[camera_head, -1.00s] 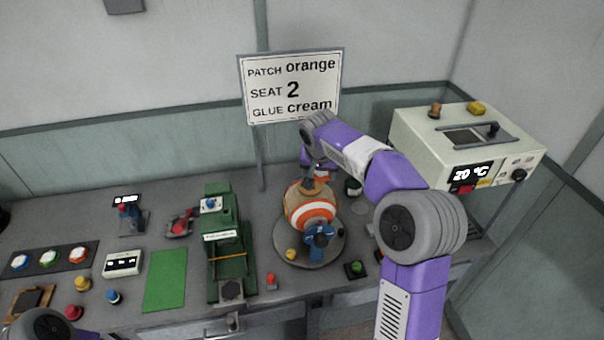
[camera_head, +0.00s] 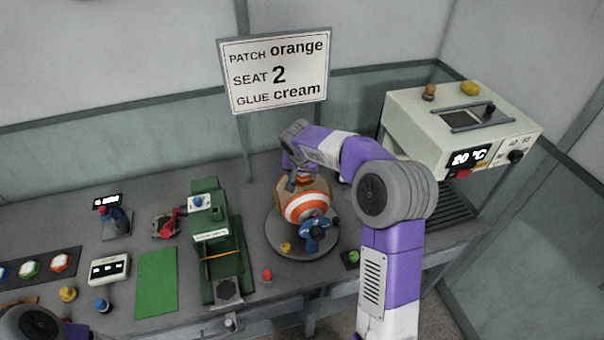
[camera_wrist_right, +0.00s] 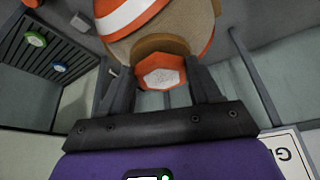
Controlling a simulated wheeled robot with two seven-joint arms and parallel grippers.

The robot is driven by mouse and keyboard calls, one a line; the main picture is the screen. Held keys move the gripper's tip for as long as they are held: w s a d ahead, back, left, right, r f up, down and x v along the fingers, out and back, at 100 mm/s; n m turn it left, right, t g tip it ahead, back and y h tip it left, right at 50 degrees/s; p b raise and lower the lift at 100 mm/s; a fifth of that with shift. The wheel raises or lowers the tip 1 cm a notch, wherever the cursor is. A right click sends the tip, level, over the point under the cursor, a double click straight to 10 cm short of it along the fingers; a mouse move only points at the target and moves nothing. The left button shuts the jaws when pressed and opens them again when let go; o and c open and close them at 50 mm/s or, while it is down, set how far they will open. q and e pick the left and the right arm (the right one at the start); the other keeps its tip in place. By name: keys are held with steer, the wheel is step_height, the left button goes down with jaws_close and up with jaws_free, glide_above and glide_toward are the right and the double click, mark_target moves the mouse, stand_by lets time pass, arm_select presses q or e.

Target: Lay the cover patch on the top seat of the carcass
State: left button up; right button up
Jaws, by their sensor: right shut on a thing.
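The carcass (camera_head: 306,208) is a tan ball with orange and white bands, standing on a round grey turntable (camera_head: 275,240). The cover patch (camera_wrist_right: 162,72) is an orange hexagon with a pale speckled middle. It shows in the right wrist view between the fingers of my right gripper (camera_wrist_right: 163,82), which is shut on it. A tan round piece (camera_wrist_right: 160,43) lies right behind the patch, against the ball; I cannot tell whether the patch touches it. In the head view my right gripper (camera_head: 297,182) is at the ball's top, hiding the patch. My left gripper is out of view.
A blue clamp-like part (camera_head: 314,236) stands at the ball's front. A green press (camera_head: 215,245) stands to its left. An oven (camera_head: 455,125) reading 20 °C stands at the right. A sign (camera_head: 278,72) reads patch orange, seat 2, glue cream. A green mat (camera_head: 157,280) is clear.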

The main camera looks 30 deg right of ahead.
steer(key=shift+f, duration=0.3)
steer(key=shift+f, duration=0.2)
steer(key=o, duration=1)
steer(key=shift+r, duration=0.1)
steer(key=shift+r, duration=0.1)
